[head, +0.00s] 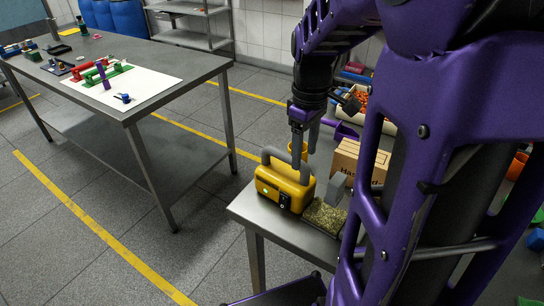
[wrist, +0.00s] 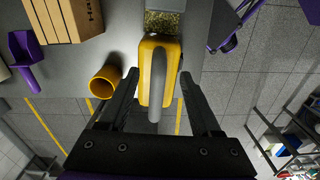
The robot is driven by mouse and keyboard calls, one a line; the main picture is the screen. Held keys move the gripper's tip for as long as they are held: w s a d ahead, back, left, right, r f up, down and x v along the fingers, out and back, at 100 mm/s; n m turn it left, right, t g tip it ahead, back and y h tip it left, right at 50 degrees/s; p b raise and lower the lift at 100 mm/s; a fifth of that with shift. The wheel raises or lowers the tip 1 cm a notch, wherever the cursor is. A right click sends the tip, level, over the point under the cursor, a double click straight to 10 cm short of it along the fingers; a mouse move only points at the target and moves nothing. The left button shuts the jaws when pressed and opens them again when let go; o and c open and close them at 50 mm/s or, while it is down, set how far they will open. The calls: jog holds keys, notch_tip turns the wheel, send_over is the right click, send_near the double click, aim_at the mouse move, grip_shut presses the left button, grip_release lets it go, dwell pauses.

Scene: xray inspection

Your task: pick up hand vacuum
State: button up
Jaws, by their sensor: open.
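The hand vacuum (head: 283,190), a yellow body with a thick grey handle on top, stands on the small metal table (head: 262,217). It also shows in the wrist view (wrist: 150,100), with its grey handle pointing toward my palm. My gripper (head: 304,146) is above the vacuum, pointing down. In the wrist view my open gripper (wrist: 157,78) has one finger on each side of the yellow body and handle. I see no firm contact. Part of the vacuum's far side is hidden in the head view.
A larger table (head: 170,72) with tools stands at left; floor between is clear.

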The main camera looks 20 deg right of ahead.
aim_at(305, 164)
jog(key=shift+d+f+b, duration=0.15)
jog(key=shift+f+b, duration=2.35)
jog(key=shift+f, duration=0.25)
jog(key=shift+r, duration=0.1)
grip_shut()
